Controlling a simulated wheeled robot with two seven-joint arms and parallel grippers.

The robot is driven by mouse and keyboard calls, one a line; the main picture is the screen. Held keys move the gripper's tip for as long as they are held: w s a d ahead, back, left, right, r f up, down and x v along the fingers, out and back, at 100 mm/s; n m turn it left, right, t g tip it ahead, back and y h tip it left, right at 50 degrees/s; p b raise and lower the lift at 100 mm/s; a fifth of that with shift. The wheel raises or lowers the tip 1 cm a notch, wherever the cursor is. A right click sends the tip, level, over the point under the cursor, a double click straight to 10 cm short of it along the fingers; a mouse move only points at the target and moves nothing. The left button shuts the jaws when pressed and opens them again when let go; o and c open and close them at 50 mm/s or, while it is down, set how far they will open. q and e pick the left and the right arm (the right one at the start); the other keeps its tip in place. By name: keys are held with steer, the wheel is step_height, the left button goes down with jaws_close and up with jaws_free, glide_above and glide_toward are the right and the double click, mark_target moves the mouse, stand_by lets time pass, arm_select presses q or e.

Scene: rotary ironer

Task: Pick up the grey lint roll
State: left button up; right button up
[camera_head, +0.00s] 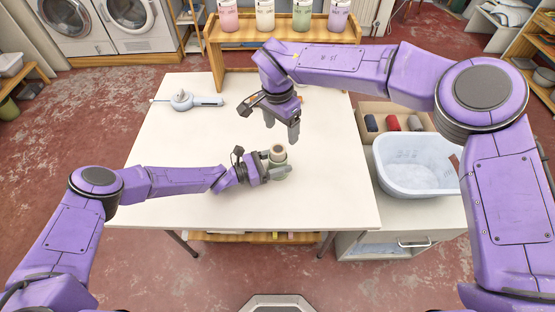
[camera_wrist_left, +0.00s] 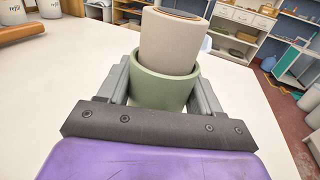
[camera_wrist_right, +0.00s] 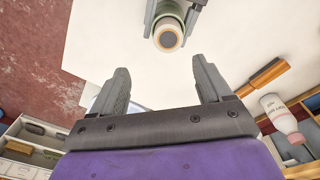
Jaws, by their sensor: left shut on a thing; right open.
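A pale greyish-beige roll (camera_head: 277,150) with a brown core stands in a green cup (camera_head: 279,172) on the white table. In the left wrist view the roll (camera_wrist_left: 172,42) sticks up out of the cup (camera_wrist_left: 160,88) and leans slightly. My left gripper (camera_head: 281,169) is shut around the cup, one finger on each side. My right gripper (camera_head: 281,131) is open and empty, above and just beyond the roll. In the right wrist view the roll's round end (camera_wrist_right: 167,39) lies past the open fingers, apart from them. A darker grey roll (camera_head: 415,123) lies in a box at right.
A cardboard box (camera_head: 391,138) holds that grey roll, a red roll (camera_head: 392,123) and a dark roll (camera_head: 371,123). A pale basin (camera_head: 415,184) stands in front of it. A pale blue tool (camera_head: 190,101) lies at the table's back left. A wooden shelf (camera_head: 240,84) with bottles stands behind.

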mark_target(278, 149)
steer(key=shift+y, duration=0.4)
steer(key=f, duration=1)
steer(key=shift+w+a+f, duration=0.15)
steer(key=shift+w+a, duration=0.15)
steer(key=shift+a, duration=0.05)
steer(key=c, duration=1.4)
step_height(278, 149, up, 10)
steer(key=shift+r, duration=0.1)
steer(key=shift+c, duration=0.2)
arm_select(q)
steer(key=o, duration=1.2)
steer(key=shift+o, duration=0.2)
steer(key=v, duration=1.2)
